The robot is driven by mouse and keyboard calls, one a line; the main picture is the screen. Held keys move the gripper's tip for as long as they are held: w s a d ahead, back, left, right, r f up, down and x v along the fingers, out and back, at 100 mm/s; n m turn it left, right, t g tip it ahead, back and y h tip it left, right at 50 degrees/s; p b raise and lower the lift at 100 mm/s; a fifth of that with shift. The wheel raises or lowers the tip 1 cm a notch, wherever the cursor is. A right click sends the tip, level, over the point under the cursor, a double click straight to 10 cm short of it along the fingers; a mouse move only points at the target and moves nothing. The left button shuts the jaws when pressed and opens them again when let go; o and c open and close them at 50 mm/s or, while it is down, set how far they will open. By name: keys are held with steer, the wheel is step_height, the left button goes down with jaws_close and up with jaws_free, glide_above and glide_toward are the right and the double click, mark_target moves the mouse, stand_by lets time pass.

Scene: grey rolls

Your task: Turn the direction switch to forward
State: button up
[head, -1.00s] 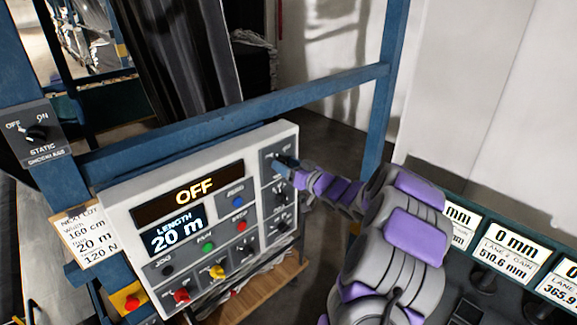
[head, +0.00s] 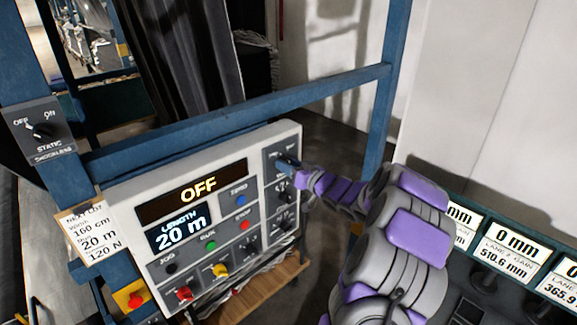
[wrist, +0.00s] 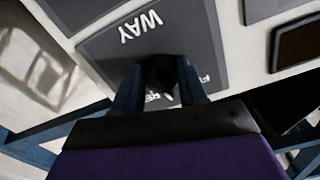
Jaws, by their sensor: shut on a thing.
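The direction switch (wrist: 160,68) is a dark knob on a grey plate lettered "WAY" in the wrist view. The letters appear upside down there. Parts of "F" and "RE" show beside the fingers; the rest of that lettering is hidden. My gripper (wrist: 158,84) has its two blue fingers on either side of the knob and is shut on it. In the head view, my gripper (head: 287,164) reaches the upper right corner of the white control panel (head: 122,207) and hides most of the switch. I cannot tell which way the knob points.
Two more black knobs sit just below on the panel, close to my gripper. The panel's display (head: 157,207) reads "OFF". Coloured buttons and knobs fill its lower part. A blue frame bar (head: 240,122) runs behind the panel top. Gauge displays (head: 515,246) stand at the right.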

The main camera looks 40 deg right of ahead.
steer(key=shift+d, duration=0.1)
stand_by(0.7)
steer(key=o, duration=0.9)
steer(key=shift+s+d, duration=0.1)
steer(key=shift+s, duration=0.1)
steer(key=shift+o, duration=0.7)
steer(key=shift+w, duration=0.15)
steer(key=s+d+b, duration=0.1)
steer(key=s+b, duration=0.1)
steer(key=s, duration=1.5)
steer(key=shift+s+d, duration=0.15)
steer(key=shift+d, duration=0.15)
steer(key=shift+f, duration=0.1)
